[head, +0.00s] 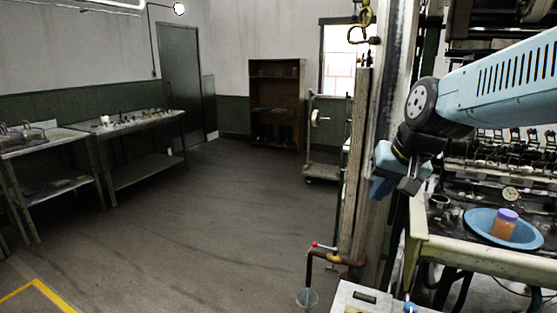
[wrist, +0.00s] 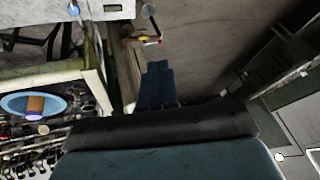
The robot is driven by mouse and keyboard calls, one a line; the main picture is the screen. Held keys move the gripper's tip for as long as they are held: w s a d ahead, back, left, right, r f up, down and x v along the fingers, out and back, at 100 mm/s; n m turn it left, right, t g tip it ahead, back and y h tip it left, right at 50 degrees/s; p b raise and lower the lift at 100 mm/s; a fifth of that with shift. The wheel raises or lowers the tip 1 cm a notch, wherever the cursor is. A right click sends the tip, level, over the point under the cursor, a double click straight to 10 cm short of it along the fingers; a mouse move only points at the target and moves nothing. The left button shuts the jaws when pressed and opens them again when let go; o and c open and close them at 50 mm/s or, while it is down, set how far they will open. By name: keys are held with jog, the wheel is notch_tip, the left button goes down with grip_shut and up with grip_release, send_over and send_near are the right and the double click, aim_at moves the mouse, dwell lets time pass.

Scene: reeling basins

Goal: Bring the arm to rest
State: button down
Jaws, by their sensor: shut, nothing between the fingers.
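My gripper (head: 383,184) is on the right side of the head view, at the end of my light blue arm, which reaches in from the right edge. It is raised in the air beside a tall wooden post (head: 362,160) and holds nothing. In the wrist view my gripper (wrist: 156,72) shows as narrow blue fingers closed together, pointing toward the floor and the post area. No object touches the fingers in either view.
A blue basin (head: 478,222) with an orange, purple-lidded jar (head: 504,224) sits on the right bench. A pipe with a red-handled tap (head: 322,247) stands below my gripper. Workbenches (head: 140,124) and a wooden shelf (head: 277,70) stand farther back. The middle floor is clear.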

jog(key=s+d+n+h, duration=0.1)
jog(key=s+d+h, duration=0.1)
jog(key=s, duration=0.8)
jog(key=shift+d+n, duration=0.3)
jog(key=shift+n, duration=0.1)
dwell(0.3)
